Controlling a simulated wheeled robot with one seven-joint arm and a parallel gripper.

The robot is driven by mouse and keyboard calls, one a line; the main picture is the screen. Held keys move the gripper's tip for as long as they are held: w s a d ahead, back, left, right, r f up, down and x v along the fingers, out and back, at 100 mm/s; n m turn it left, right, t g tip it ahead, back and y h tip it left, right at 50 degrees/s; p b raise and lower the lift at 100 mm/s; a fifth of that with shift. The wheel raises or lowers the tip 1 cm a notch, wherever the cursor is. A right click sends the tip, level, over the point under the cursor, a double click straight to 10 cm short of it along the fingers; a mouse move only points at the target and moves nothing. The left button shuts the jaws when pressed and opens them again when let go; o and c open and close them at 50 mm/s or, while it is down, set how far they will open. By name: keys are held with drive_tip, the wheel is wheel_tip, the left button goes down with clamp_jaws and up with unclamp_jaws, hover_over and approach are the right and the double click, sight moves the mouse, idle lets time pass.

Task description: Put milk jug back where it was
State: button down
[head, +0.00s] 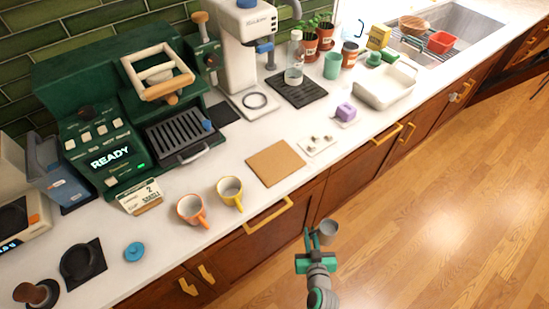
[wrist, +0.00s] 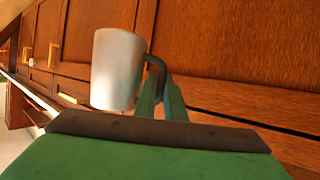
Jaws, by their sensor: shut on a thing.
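The milk jug (head: 328,229) is a small plain grey metal cup with a dark handle. It is in the air in front of the cabinets, off the counter's front edge and over the floor. My gripper (head: 313,237) is shut on its handle. In the wrist view the jug (wrist: 117,70) looks close to upright, and the green fingers (wrist: 167,100) close on the dark handle at its right side. The inside of the jug is hard to make out.
On the counter are a bare tan mat (head: 276,163), an orange mug (head: 192,210), a yellow mug (head: 230,193), a green coffee machine (head: 110,150), a black mat with a dark round piece (head: 82,261), a blue disc (head: 134,252) and a dark slatted mat (head: 297,90). Drawer handles (head: 268,214) jut out nearby.

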drive_tip(key=s+d+r+n+y, duration=0.1)
drive_tip(key=d+r+n+y, duration=0.15)
drive_tip(key=r, duration=0.75)
drive_tip(key=d+r+n+y, duration=0.1)
drive_tip(key=d+r, duration=0.3)
drive_tip(key=r, duration=0.5)
drive_tip(key=a+r+n+g+y, duration=0.25)
drive_tip(key=a+r, duration=0.45)
drive_tip(key=r, duration=0.6)
drive_tip(key=a+r+n+g+y, duration=0.2)
drive_tip(key=a+r+n+y, duration=0.3)
drive_tip(key=r, duration=0.7)
drive_tip(key=shift+w+a+f+m+h, duration=0.3)
drive_tip(key=shift+w+a+f+m, duration=0.2)
drive_tip(key=shift+w+a+f, duration=1.95)
drive_tip(key=shift+w+a+f+m+h, duration=0.3)
drive_tip(key=shift+w+a+f+m, duration=0.2)
drive_tip(key=shift+w+a+f, duration=2)
drive_tip(key=shift+a+f, duration=0.05)
drive_tip(key=shift+f, duration=0.5)
drive_tip(key=shift+a+f, duration=0.15)
drive_tip(key=shift+f, duration=0.5)
drive_tip(key=shift+f, duration=0.1)
